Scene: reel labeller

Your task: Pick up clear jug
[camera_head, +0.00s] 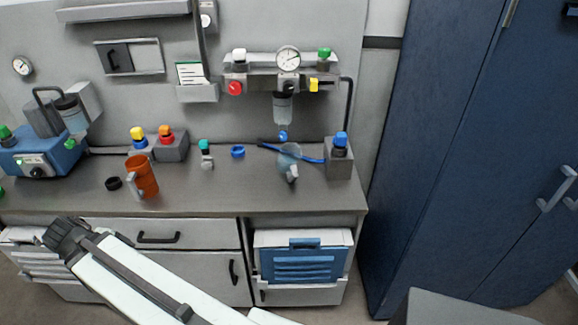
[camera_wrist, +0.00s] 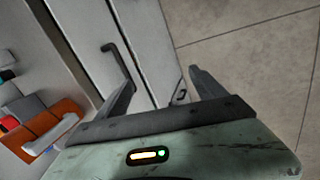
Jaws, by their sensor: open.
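The clear jug (camera_head: 287,162) stands on the right part of the grey worktop, with a pale handle toward the front. A blue tube or strap runs across or behind it; I cannot tell which. I cannot make out the jug in the wrist view. My gripper (camera_wrist: 162,78) is open and empty in the wrist view, with drawer fronts and floor beyond its fingers. In the head view my arm crosses the lower left, in front of the cabinet and well apart from the jug; the fingers cannot be made out there.
An orange mug (camera_head: 143,177) and a black ring (camera_head: 114,183) stand at the worktop's left. A grey box with a blue knob (camera_head: 340,142) is close right of the jug. A gauge panel (camera_head: 282,78) hangs above. A blue cabinet (camera_head: 450,150) stands at the right.

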